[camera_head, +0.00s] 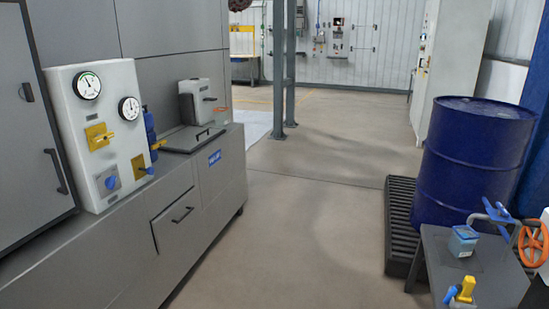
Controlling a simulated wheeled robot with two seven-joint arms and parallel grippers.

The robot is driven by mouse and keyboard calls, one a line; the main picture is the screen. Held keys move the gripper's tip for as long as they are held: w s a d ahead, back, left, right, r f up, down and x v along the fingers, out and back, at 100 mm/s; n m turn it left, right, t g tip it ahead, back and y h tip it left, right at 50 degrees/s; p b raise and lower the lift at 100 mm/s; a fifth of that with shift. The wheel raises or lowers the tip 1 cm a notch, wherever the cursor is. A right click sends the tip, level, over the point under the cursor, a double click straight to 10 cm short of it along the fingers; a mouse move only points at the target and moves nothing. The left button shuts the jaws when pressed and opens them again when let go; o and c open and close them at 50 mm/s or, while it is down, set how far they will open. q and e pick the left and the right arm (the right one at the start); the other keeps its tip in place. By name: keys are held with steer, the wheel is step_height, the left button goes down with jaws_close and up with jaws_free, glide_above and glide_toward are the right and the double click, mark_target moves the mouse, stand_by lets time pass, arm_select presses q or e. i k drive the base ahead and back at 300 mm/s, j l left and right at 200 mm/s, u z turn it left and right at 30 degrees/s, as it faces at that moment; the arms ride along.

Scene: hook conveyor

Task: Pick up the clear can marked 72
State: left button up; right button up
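No can with a readable 72 shows in the head view. A small pale, bluish container (462,241) with a blue top stands on the dark table (437,262) at the lower right. It is too small to tell whether it is clear or carries a number. Neither of my grippers is in view.
A blue drum (472,161) stands on a black slatted pallet (399,207). The table also holds a yellow-and-blue valve (463,290) and an orange handwheel (533,243). A grey cabinet bench (203,190) with a gauge panel (98,132) lines the left. The middle floor is clear.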

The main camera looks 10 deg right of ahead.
mark_target(463, 239)
steer(key=i+z, duration=0.25)
steer(key=i, duration=0.2)
steer(key=i+j+z, duration=0.1)
steer(key=i+z, duration=0.15)
steer(key=i, duration=0.25)
steer(key=i+j+z, duration=0.25)
steer(key=i, duration=0.2)
steer(key=i+z, duration=0.2)
steer(key=z, duration=0.2)
steer(key=i+z, duration=0.25)
steer(key=z, duration=0.15)
steer(key=i+j+z, duration=0.15)
steer(key=z, duration=0.25)
steer(key=i+j+z, duration=0.2)
steer(key=z, duration=0.2)
steer(key=i+j+z, duration=0.15)
steer(key=z, duration=0.25)
steer(key=i+j+z, duration=0.5)
steer(key=z, duration=0.25)
steer(key=i+j+z, duration=0.15)
steer(key=j+z, duration=0.25)
